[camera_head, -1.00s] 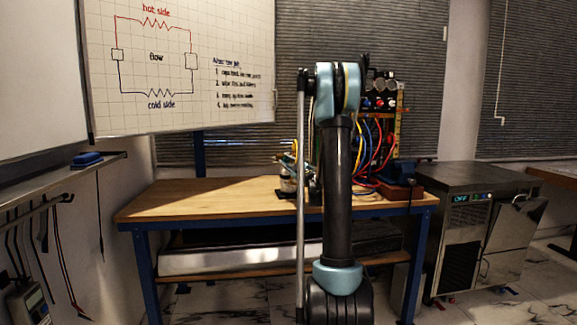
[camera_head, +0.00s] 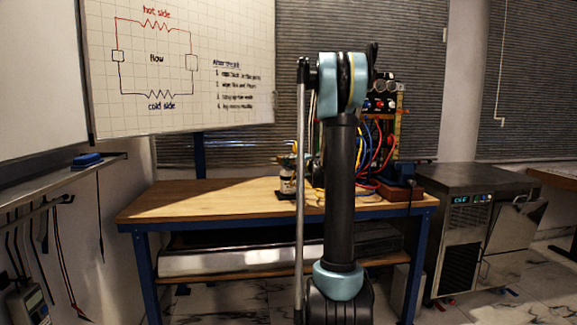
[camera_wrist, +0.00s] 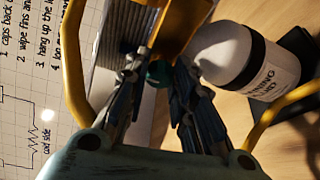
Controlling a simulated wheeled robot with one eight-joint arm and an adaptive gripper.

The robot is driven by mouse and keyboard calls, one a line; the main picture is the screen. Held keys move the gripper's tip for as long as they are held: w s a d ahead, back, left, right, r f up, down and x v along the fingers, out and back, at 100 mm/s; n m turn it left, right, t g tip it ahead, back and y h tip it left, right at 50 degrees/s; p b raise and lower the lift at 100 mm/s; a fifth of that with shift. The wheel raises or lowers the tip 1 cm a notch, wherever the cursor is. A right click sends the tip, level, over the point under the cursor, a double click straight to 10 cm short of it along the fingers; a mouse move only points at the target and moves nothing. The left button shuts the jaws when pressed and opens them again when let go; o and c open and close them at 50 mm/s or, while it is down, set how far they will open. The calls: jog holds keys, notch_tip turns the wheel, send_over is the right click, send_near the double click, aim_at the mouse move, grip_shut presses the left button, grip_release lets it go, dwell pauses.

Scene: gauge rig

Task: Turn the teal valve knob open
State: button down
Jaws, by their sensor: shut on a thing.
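The teal valve knob (camera_wrist: 158,74) shows as a small dark teal patch between my fingertips in the wrist view; most of it is covered by the fingers. My gripper (camera_wrist: 157,80) is shut on it. In the head view the knob and my gripper are hidden behind my arm, so I cannot tell the knob's turn angle.
A white bottle with a dark band (camera_wrist: 222,55) is close to the right finger. A bottle (camera_head: 287,183) stands on the wooden bench (camera_head: 200,198). A rig with gauges and coloured hoses (camera_head: 382,140) is behind my arm. The bench's left part is clear.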

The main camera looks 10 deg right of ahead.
jog(key=shift+a+f, duration=0.1)
dwell(0.3)
jog(key=shift+s, duration=0.1)
jog(key=c, duration=1.4)
grip_release()
jog(key=shift+o, duration=0.2)
jog(key=shift+s+d, duration=0.25)
jog(key=shift+d, duration=0.05)
jog(key=v, duration=1.1)
